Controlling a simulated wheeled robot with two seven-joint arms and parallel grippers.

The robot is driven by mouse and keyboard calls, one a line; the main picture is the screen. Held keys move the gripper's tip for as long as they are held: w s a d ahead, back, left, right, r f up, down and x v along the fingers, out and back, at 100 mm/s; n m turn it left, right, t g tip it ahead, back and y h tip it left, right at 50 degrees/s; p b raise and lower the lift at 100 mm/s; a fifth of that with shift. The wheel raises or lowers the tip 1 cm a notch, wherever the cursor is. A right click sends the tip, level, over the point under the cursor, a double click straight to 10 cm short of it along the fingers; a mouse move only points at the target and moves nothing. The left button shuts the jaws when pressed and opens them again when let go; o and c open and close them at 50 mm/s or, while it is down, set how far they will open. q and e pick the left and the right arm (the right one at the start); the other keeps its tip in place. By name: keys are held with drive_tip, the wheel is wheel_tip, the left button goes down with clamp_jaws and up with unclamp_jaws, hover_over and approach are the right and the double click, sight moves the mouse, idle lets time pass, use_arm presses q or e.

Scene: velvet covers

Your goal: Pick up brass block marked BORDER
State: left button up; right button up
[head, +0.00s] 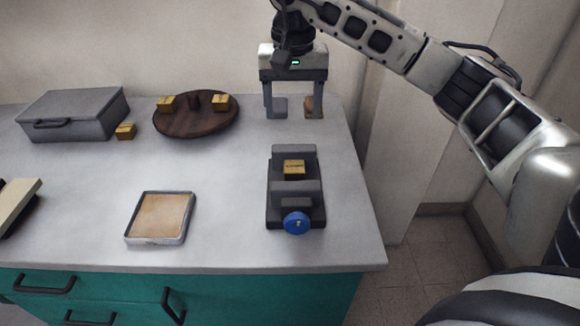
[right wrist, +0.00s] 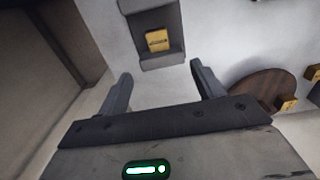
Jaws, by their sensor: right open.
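Several small brass blocks show in the head view. One brass block (head: 294,168) with dark lettering sits between the jaws of a grey vise (head: 291,194) with a blue knob. Two more, a left block (head: 166,103) and a right block (head: 221,102), are on a round dark wooden board (head: 195,124). Another block (head: 125,131) is on the tabletop. The lettering is too small to read surely. My right gripper (head: 295,110) is open and empty, behind the vise. In the right wrist view the vise's block (right wrist: 157,41) shows beyond the fingers. My left gripper is out of view.
A grey lidded box (head: 72,115) stands at the back left. A shallow metal-rimmed tray (head: 160,217) lies at the front. A cream and black object (head: 15,205) is at the left edge. The tabletop between the tray and vise is clear.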

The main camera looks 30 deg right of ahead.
hover_over(294, 166)
wheel_tip(294, 166, down, 10)
drive_tip(key=shift+a+p, duration=0.1)
drive_tip(key=shift+p, duration=0.25)
drive_tip(key=shift+f+p, duration=0.55)
drive_tip(key=shift+f, duration=2.2)
drive_tip(key=c, duration=1.2)
drive_tip(key=shift+r, duration=0.1)
clamp_jaws()
drive_tip(key=shift+r, duration=0.15)
